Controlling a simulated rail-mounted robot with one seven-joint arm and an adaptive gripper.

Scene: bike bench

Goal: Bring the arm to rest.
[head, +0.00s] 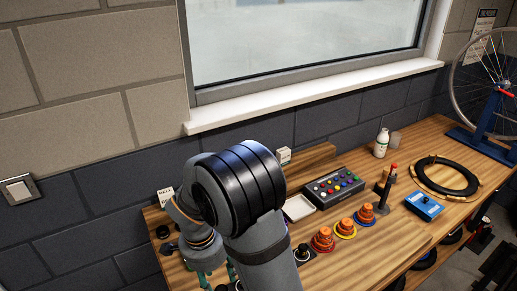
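My arm rises from the bottom edge of the head view, bends at a large dark joint, and folds down to the left over the near left part of the workbench (395,240). My gripper cannot be made out; the arm's own links hide the area below and behind them. I cannot tell whether it holds anything or how far it is from the bench top.
Orange knobs (322,240), a box with coloured buttons (334,187) and a white tray (298,208) stand right of my arm. Farther right are a blue box (424,206), a black coil (445,176), a white bottle (381,143) and a wheel (454,88). A window sill (320,95) runs behind.

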